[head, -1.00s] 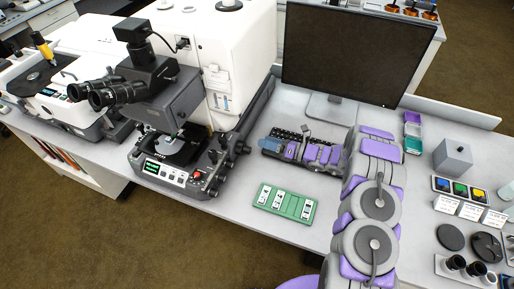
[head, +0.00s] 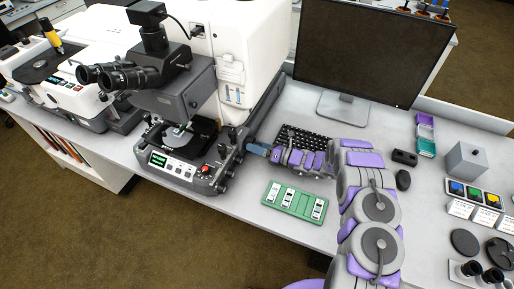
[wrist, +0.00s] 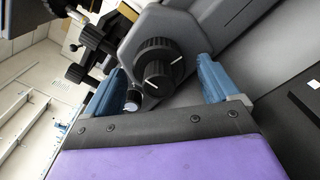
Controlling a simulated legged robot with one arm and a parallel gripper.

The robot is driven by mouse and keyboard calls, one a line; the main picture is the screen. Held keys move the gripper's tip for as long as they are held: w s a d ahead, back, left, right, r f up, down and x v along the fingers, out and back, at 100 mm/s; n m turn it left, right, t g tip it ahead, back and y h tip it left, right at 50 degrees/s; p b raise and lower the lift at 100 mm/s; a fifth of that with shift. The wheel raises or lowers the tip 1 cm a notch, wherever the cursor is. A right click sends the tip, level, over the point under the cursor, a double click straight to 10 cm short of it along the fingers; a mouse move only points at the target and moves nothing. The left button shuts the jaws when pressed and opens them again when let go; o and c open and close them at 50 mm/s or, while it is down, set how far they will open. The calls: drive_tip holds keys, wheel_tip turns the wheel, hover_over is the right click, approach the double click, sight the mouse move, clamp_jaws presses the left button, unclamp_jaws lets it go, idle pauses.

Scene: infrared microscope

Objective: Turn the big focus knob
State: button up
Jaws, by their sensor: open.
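The big focus knob (wrist: 152,68) is a black ribbed disc with a white line, on the grey side of the microscope in the wrist view. A smaller ribbed knob with its own white line sits on its face. My gripper (wrist: 162,72) is open, its two blue fingers either side of the knob with visible gaps; I cannot tell whether the fingertips reach its depth. In the head view my gripper (head: 256,150) points left at the right side of the microscope (head: 181,165), close to its side knobs. The big knob is hard to single out there.
A green slide tray (head: 294,200) lies in front of my arm. A keyboard (head: 303,138) is just behind the gripper, with the monitor (head: 372,50) farther back. A small dark knob (wrist: 133,101) is near the left finger.

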drive_tip(key=shift+a, duration=0.25)
drive_tip(key=shift+w+d+r, duration=0.1)
drive_tip(key=shift+d, duration=0.7)
drive_tip(key=shift+c, duration=1.3)
drive_tip(key=shift+a, duration=0.55)
drive_tip(key=c, duration=0.8)
drive_tip(key=shift+d, duration=0.1)
